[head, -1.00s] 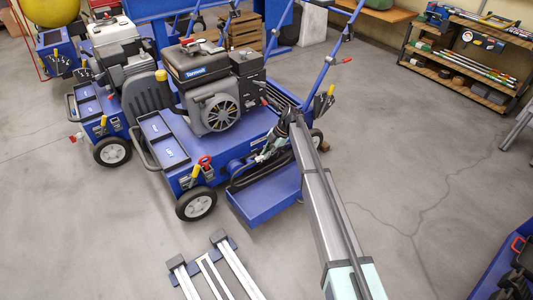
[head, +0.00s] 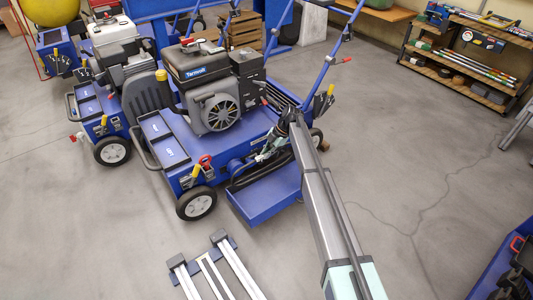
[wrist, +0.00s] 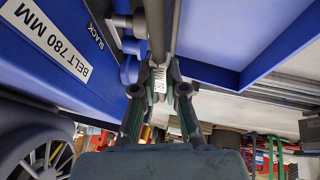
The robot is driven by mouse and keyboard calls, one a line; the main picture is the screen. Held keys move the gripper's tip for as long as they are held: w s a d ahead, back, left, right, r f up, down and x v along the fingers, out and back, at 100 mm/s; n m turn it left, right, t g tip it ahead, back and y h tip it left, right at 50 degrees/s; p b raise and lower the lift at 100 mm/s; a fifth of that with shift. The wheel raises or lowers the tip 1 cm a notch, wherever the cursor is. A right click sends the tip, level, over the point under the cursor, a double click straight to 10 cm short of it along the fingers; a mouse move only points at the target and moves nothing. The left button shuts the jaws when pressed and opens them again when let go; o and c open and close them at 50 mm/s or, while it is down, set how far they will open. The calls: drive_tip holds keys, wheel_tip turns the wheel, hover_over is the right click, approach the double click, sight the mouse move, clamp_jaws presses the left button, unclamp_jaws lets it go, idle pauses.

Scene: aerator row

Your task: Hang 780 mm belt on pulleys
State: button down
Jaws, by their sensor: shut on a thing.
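The blue aerator (head: 215,150) stands mid-picture with its side drive open above a low blue tray (head: 265,196). A dark belt (head: 246,178) shows as a black band along that side. My gripper (head: 270,150) is at the open side, beside the machine. In the wrist view my gripper (wrist: 159,86) is shut on a narrow piece of belt (wrist: 159,78) with pale print. A dark grey length (wrist: 157,35) runs up from the fingertips. The label "BELT 780 MM" (wrist: 66,52) with "SLACK" is on the blue side.
A second aerator (head: 108,75) stands at the left. Pale rails (head: 215,275) lie on the floor in front. A shelf rack (head: 465,60) is at the back right.

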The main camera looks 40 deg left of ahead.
drive_tip(key=shift+w+a+p, duration=0.15)
drive_tip(key=shift+w+a, duration=0.1)
drive_tip(key=shift+a, duration=0.7)
drive_tip(key=shift+w+a+p, duration=0.2)
drive_tip(key=shift+w+a, duration=0.1)
drive_tip(key=shift+a, duration=0.7)
drive_tip(key=shift+w+a+p, duration=0.15)
drive_tip(key=shift+w+a, duration=0.1)
drive_tip(key=shift+a, duration=0.7)
drive_tip(key=shift+f, duration=0.35)
idle(0.7)
drive_tip(key=c, duration=1.1)
unclamp_jaws()
drive_tip(key=shift+c, duration=0.2)
drive_tip(key=shift+w+r, duration=0.1)
